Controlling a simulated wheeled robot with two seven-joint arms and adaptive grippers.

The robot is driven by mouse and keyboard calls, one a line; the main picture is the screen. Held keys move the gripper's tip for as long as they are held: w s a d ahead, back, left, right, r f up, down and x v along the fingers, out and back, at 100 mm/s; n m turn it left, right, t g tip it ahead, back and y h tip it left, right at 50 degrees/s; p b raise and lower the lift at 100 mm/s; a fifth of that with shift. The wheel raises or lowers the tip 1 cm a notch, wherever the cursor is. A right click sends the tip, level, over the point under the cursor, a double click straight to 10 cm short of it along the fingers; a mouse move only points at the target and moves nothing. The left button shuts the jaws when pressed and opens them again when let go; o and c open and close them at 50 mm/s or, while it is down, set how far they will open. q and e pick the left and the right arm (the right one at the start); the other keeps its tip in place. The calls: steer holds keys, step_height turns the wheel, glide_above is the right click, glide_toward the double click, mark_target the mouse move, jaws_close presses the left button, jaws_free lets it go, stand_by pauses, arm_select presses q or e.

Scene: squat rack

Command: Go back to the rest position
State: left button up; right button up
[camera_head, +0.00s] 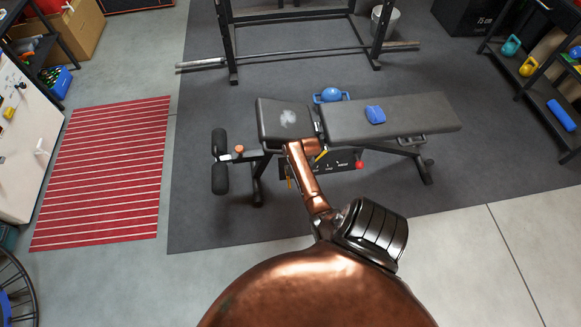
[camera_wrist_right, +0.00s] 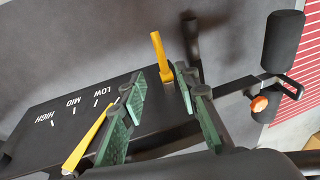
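My right arm reaches from the bottom of the head view to the weight bench, ending at the bench's near side. In the right wrist view my right gripper (camera_wrist_right: 161,86) is open, its green-padded fingers apart with nothing held. A black panel (camera_wrist_right: 60,130) marked HIGH, MID and LOW lies below it; the panel also shows in the head view (camera_head: 338,164). A yellow lever (camera_wrist_right: 160,55) stands just beyond the gap between the fingertips. A second yellow bar (camera_wrist_right: 88,140) lies left of the left finger. My left gripper is not in view.
A rack with a barbell (camera_head: 205,64) stands behind. A red striped mat (camera_head: 105,170) lies left. Shelves stand at right. The floor in front of the bench is clear.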

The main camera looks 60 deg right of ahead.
steer(key=s+a+f+n+g+h+p, duration=0.1)
steer(key=s+a+f+n+p, duration=0.15)
steer(key=s+f, duration=0.25)
steer(key=s+a+f+n+g+p, duration=0.1)
steer(key=s+a+f, duration=0.3)
steer(key=s+f, duration=0.2)
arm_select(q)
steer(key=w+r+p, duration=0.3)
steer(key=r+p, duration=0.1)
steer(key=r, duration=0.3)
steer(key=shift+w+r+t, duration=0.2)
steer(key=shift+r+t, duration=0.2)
arm_select(e)
steer(key=s+a+f+n, duration=0.2)
steer(key=s+a+f, duration=0.1)
steer(key=s+a, duration=0.4)
steer(key=s+a+f+n, duration=0.3)
steer(key=s+a, duration=0.4)
steer(key=s, duration=0.7)
steer(key=s+a+f+n, duration=0.3)
steer(key=s+a, duration=0.4)
steer(key=s, duration=0.3)
steer(key=shift+s+a+f+y, duration=0.15)
steer(key=shift+s+f+y, duration=0.25)
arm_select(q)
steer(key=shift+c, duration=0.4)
